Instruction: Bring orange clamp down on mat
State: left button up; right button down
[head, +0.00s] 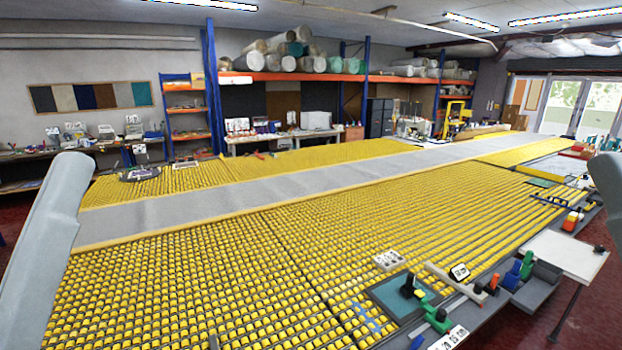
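A teal mat (381,294) with a dark border lies on the yellow roller table near the bottom right. A black upright piece (408,286) stands on it, with small green and yellow pieces by its right edge. An orange item (570,222), possibly the orange clamp, sits farther right at the table's edge, apart from the mat. A smaller orange-red piece (492,284) sits just right of the mat; I cannot tell what it is. Only pale links of my arms show at the left and right picture edges. Neither gripper can be made out.
The roller table (200,275) is wide and mostly clear, with a long grey strip (300,185) across it. Blue and green pieces (518,270) and grey bins (537,287) line the right edge. A white side table (565,254) stands beyond them.

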pick_arm(q)
notch_tip(320, 180, up, 15)
jog(key=p, duration=1.1)
pick_arm(e)
notch_tip(320, 180, up, 15)
pick_arm(q)
jog(key=shift+f, duration=0.1)
pick_arm(e)
jog(key=shift+f, duration=0.1)
